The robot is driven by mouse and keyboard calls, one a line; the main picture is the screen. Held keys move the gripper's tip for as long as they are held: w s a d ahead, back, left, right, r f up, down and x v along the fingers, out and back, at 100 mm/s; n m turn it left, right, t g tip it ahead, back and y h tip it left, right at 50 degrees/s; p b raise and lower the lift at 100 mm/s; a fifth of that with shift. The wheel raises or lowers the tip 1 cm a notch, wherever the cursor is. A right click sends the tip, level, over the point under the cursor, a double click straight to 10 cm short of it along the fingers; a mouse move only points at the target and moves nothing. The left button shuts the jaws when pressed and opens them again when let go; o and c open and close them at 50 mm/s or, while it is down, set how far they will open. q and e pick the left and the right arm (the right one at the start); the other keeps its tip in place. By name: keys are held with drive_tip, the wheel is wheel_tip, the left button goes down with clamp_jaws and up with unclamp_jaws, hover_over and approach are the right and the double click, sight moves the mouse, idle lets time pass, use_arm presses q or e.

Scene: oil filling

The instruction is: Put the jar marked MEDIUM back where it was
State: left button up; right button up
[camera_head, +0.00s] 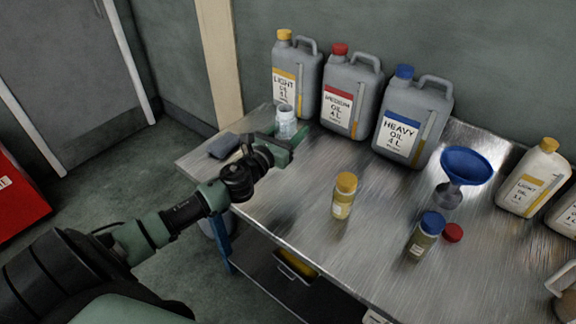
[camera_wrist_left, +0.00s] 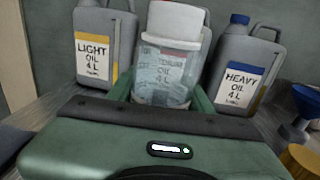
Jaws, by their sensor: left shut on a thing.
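My left gripper (camera_head: 284,140) is shut on a clear, empty-looking jar (camera_head: 286,121) near the table's back left edge, in front of the jugs. In the left wrist view the jar (camera_wrist_left: 163,75) is upright between the green fingers, with a pale upper part. The medium oil jug's label shows through it, and I cannot read a mark on the jar itself. Whether its base touches the table is unclear. A loose red lid (camera_head: 452,232) lies on the table beside a blue-capped jar (camera_head: 422,239). A yellow-capped jar (camera_head: 343,198) stands nearer the middle.
Grey jugs of light (camera_head: 297,78), medium (camera_head: 350,95) and heavy oil (camera_head: 409,125) line the table's back. A blue funnel (camera_head: 465,166) and pale bottles (camera_head: 531,180) stand to the right. A dark cloth-like item (camera_head: 223,146) lies at the left edge. The front centre is bare.

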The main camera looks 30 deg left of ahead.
use_arm(q)
wheel_tip(320, 180, down, 8)
drive_tip(key=b, duration=0.2)
drive_tip(key=shift+a+b, duration=0.1)
drive_tip(key=shift+b, duration=0.3)
drive_tip(key=shift+f+b, duration=0.95)
drive_tip(key=shift+f, duration=1.25)
drive_tip(key=shift+f, duration=0.15)
drive_tip(key=o, duration=1.5)
